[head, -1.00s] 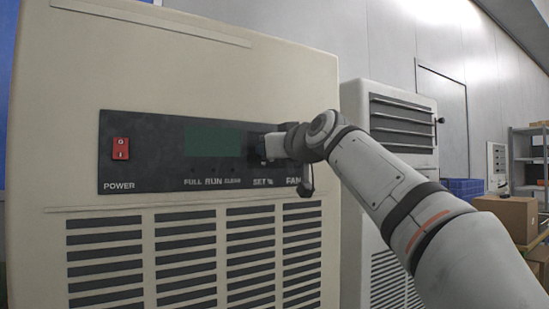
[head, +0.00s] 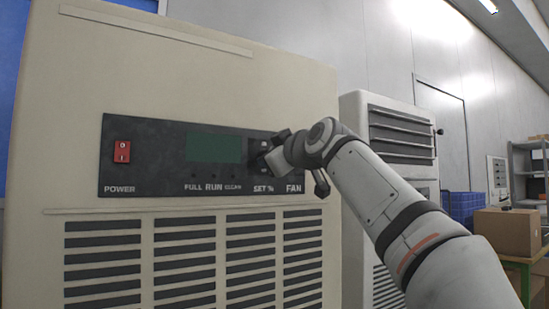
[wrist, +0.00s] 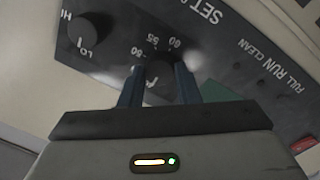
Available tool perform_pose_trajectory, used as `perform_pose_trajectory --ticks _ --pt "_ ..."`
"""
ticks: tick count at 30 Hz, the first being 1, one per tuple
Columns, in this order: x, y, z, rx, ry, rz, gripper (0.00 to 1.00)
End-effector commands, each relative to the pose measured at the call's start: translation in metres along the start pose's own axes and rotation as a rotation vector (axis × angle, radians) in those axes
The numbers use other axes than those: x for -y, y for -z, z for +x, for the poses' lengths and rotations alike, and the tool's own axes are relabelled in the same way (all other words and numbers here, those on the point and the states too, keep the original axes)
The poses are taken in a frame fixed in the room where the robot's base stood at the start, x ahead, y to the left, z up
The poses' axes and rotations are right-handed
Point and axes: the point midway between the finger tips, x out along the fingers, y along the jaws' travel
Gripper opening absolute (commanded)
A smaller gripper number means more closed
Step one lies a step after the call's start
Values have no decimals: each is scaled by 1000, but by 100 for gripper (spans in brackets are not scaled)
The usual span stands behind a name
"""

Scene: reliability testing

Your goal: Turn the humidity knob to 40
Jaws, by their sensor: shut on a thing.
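The humidity knob (wrist: 160,84) is a dark round knob on the black control panel (head: 150,168). In the wrist view it sits between the two blue-grey fingers of my gripper (wrist: 159,88), which are shut on it. Scale marks 50, 55 and 60 show around its far side. Other marks and the knob's pointer cannot be read, and 40 is not legible. In the head view my gripper (head: 262,156) is at the panel above the SET % label and mostly hides the knob. The green display (head: 214,148) looks blank.
The fan knob (wrist: 91,34), with HI and LO marks, is close beside the gripper. A red power switch (head: 122,151) is at the panel's left end. A second white unit (head: 362,125) stands behind my arm, with boxes (head: 508,231) at the right.

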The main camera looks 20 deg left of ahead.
Motion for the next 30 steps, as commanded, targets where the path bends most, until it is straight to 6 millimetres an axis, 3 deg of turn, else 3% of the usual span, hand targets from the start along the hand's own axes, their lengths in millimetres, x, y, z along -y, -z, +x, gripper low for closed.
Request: perform_pose_trajectory --ticks 9,10,18,26,30 --pt "0 0 1 0 -1 -2 6" --pt "0 0 1 0 -1 -2 30" --pt "0 0 0 0 0 -1 51" --pt "0 0 -2 0 0 -1 51" --pt "0 0 -15 0 -2 -1 51"
